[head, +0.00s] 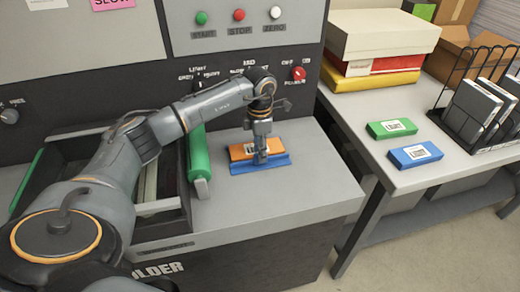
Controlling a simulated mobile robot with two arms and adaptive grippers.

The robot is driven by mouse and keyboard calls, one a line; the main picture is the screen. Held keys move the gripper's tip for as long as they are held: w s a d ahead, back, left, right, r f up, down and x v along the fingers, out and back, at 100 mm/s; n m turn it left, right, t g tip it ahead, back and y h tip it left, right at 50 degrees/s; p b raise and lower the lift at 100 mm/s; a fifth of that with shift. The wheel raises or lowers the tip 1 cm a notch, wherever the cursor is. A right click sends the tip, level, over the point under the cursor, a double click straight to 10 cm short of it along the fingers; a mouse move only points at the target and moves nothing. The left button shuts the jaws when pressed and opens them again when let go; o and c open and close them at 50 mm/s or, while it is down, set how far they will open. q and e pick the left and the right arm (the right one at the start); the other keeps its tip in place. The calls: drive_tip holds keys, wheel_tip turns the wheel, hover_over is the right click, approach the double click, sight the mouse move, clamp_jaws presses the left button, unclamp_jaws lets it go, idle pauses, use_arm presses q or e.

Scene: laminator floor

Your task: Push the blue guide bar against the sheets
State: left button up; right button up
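The blue guide bar (277,164) lies on the grey machine top, along the near side of an orange labelled block (237,151). I cannot tell whether bar and block touch. No loose sheets are clearly visible; the orange block is what lies behind the bar. My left gripper (261,157) points down at the middle of the bar, in front of the block, and hides part of both. Its fingers look close together, but I cannot see whether they are shut or hold the bar. My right gripper is not in view.
A green bar (198,160) stands left of the block, beside a dark open tray (158,185). The control panel (245,25) rises behind. The table at right bears green (378,130) and blue (403,161) blocks, boxes and a black rack (462,125). The machine top right of the bar is clear.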

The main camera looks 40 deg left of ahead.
use_arm(q)
drive_tip(key=shift+d+r, duration=0.1)
drive_tip(key=shift+r, duration=0.15)
wheel_tip(320, 180, up, 12)
drive_tip(key=shift+f, duration=0.25)
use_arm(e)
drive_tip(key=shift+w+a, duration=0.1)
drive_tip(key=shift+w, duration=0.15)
